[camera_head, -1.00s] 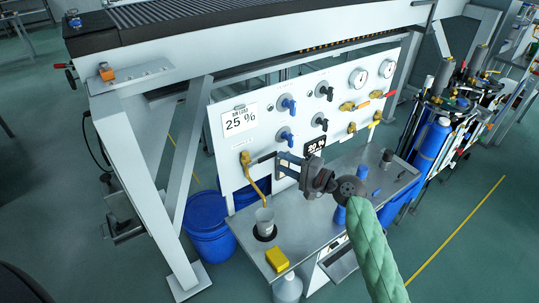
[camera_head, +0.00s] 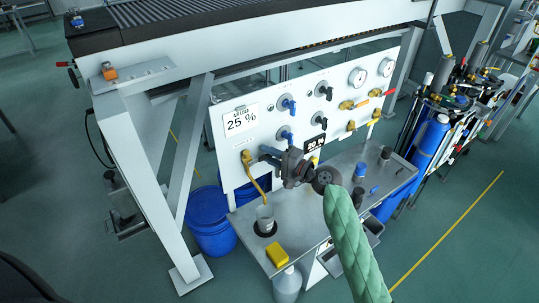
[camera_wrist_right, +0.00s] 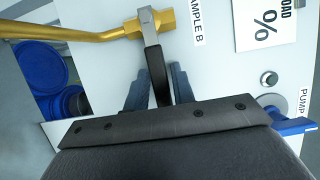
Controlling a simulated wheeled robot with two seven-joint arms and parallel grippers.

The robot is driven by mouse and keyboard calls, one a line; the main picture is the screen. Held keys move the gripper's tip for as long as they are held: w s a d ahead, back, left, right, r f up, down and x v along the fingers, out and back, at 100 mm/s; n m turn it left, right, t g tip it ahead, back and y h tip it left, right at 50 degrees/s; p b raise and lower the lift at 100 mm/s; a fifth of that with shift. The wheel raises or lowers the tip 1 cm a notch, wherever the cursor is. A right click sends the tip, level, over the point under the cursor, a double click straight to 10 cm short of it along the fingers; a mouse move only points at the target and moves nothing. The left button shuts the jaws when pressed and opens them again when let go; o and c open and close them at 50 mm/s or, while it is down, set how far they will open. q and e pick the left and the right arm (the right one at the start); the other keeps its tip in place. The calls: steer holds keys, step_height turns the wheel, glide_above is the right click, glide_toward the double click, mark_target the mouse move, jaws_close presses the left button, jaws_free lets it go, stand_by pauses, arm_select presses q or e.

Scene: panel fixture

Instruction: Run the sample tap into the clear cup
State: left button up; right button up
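The brass sample tap (camera_head: 246,158) is on the white panel's lower left, with a curved spout hanging down. It also shows in the right wrist view (camera_wrist_right: 165,20), beside a label reading SAMPLE B. The clear cup (camera_head: 265,217) stands upright under the spout on the grey bench; I see no stream, and its contents are too small to tell. My right gripper (camera_head: 268,153) is at the tap's black lever. In the wrist view its fingers lie close on both sides of the black lever (camera_wrist_right: 157,75) and appear shut on it. My left gripper is out of view.
A yellow sponge-like block (camera_head: 277,255) lies near the bench's front edge. Blue-handled valves (camera_head: 288,104) and gauges (camera_head: 357,79) are on the white panel (camera_head: 262,85). A sign (camera_head: 240,119) reads 25 %. Blue drums (camera_head: 208,222) stand left of the bench, behind a white frame leg.

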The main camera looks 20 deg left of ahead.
jaws_close()
